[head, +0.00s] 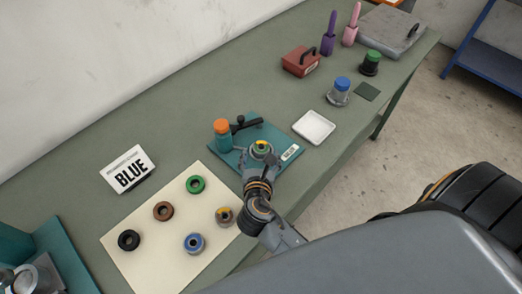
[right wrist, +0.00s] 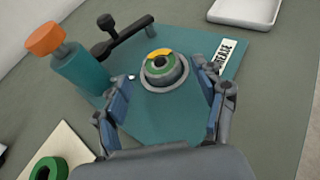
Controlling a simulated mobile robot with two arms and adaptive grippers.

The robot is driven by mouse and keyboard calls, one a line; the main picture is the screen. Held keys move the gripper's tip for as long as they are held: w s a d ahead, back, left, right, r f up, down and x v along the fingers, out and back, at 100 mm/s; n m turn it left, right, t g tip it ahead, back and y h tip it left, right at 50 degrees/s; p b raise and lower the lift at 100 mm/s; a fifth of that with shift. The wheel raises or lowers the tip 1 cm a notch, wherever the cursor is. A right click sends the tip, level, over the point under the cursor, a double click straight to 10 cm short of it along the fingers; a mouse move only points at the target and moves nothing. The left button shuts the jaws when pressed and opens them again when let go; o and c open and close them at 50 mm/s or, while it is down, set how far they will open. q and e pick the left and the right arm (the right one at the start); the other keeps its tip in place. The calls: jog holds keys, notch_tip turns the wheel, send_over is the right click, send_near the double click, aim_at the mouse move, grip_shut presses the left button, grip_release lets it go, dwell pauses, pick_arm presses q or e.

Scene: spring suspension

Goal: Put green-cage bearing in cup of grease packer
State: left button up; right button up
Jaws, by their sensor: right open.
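The grease packer (head: 283,160) is a teal plate with an orange-capped cylinder, a black lever and a round grey cup (right wrist: 152,85). A ring-shaped bearing with a green band (right wrist: 152,68) sits in the cup, with a yellow-orange patch on its top; it also shows in the head view (head: 260,149). My right gripper (right wrist: 166,92) is open, its two fingers apart on either side of the cup, not closed on the bearing. In the head view my right gripper (head: 258,166) is over the plate's near side. My left gripper is not in view.
A cream mat (head: 150,220) holds several rings, including a green one (head: 195,185) and a blue one (head: 193,243). A "BLUE" sign (head: 128,170) stands behind it. A white tray (head: 314,127) lies right of the packer; jars and a red box (head: 301,62) stand farther back.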

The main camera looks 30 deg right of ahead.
jog(key=v, duration=0.8)
jog(key=shift+s+a+b, duration=0.15)
jog(key=shift+s+b, duration=0.05)
jog(key=shift+b, duration=0.2)
dwell(0.6)
